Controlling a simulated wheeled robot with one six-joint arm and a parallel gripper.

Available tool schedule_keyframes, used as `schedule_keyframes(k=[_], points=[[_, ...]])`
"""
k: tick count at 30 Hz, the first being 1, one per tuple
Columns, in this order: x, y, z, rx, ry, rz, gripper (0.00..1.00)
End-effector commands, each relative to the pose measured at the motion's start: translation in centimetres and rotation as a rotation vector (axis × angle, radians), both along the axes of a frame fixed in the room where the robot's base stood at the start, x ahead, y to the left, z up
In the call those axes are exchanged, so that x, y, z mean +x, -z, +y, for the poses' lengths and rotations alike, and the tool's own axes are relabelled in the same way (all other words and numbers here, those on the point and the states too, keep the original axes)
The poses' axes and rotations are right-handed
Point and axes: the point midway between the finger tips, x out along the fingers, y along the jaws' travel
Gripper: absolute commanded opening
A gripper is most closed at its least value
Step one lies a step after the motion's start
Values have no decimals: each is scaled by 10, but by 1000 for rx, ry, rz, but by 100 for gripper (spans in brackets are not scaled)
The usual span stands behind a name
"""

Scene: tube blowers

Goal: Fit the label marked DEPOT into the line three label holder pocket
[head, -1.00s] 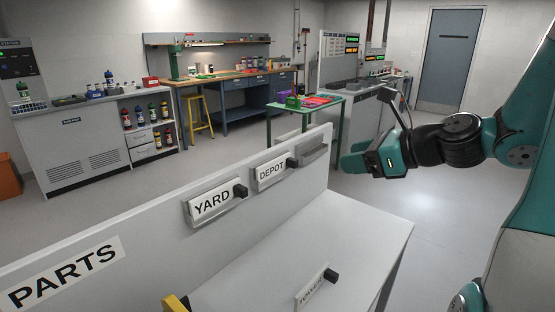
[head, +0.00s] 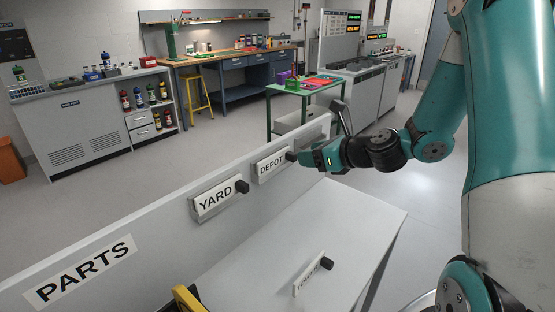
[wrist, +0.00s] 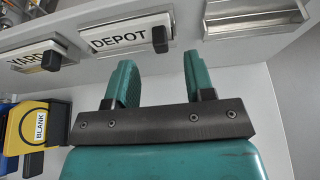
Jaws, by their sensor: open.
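The white DEPOT label (head: 271,167) with a black knob sits in a holder on the grey upright panel. It also shows in the wrist view (wrist: 112,41), its knob ahead of the gap between my fingers. My gripper (head: 313,158) is open and empty close to the knob; in the wrist view its teal fingers (wrist: 158,72) are apart, below the label. No marking shows which pocket is line three.
The YARD label (head: 214,203) sits in the holder left of DEPOT. Another knobbed label (head: 309,276) stands on the white bench top, its text hard to read. A yellow holder (wrist: 33,122) marked BLANK is at left in the wrist view. A green table (head: 307,88) stands behind the panel.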

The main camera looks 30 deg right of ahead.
Motion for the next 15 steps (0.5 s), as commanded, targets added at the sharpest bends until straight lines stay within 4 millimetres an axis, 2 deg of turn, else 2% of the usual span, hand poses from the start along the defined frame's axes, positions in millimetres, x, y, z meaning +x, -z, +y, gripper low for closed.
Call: schedule_keyframes(k=[9, 15], points=[[37, 16, 16, -1, -4, 2, 49], [44, 20, 18, -1, 0, 1, 49]])
